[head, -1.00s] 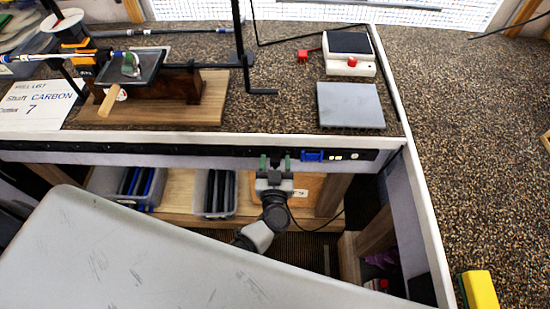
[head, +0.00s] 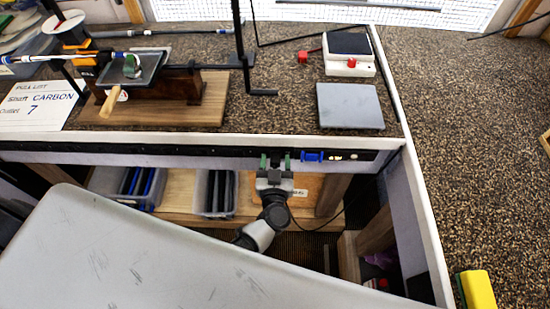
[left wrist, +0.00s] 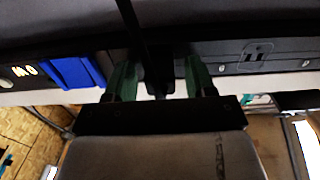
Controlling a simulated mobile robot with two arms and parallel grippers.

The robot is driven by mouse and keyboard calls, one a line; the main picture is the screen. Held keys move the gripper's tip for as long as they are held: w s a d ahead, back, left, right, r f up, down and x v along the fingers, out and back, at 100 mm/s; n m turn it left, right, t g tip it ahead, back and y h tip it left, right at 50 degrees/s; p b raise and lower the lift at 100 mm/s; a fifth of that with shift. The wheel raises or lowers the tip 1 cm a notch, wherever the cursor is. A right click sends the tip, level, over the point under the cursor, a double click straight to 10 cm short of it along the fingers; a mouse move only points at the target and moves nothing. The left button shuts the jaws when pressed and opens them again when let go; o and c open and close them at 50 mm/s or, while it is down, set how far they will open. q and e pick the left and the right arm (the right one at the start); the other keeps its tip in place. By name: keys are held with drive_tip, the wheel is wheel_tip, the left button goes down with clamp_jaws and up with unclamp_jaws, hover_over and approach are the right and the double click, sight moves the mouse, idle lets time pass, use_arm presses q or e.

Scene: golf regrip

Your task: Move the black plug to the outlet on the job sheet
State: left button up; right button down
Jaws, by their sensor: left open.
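The black plug (left wrist: 157,78) shows in the left wrist view as a dark block between my green fingertips, with a dark cable or bar above it. My left gripper (head: 275,162) is at the black outlet strip (head: 200,152) on the bench's front edge; it also shows in the left wrist view (left wrist: 158,82). Its fingers are open, one on each side of the plug. I cannot tell whether they touch it. The job sheet (head: 40,104) lies at the left of the bench and reads "Shaft CARBON" and "Outlet 7". My right gripper is not in view.
A blue plug (head: 312,155) sits on the strip just right of my left gripper, beside small lit spots. Plastic bins (head: 214,192) stand on the shelf below. A grey plate (head: 350,105) and a white box with a red button (head: 350,64) are on the bench top.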

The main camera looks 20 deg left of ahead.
use_arm(q)
drive_tip(key=shift+p, duration=0.3)
idle(0.5)
drive_tip(key=shift+c, duration=0.4)
clamp_jaws()
drive_tip(key=shift+s, duration=0.15)
drive_tip(key=shift+p+v, duration=0.85)
drive_tip(key=shift+v, duration=2)
drive_tip(key=shift+r, duration=0.1)
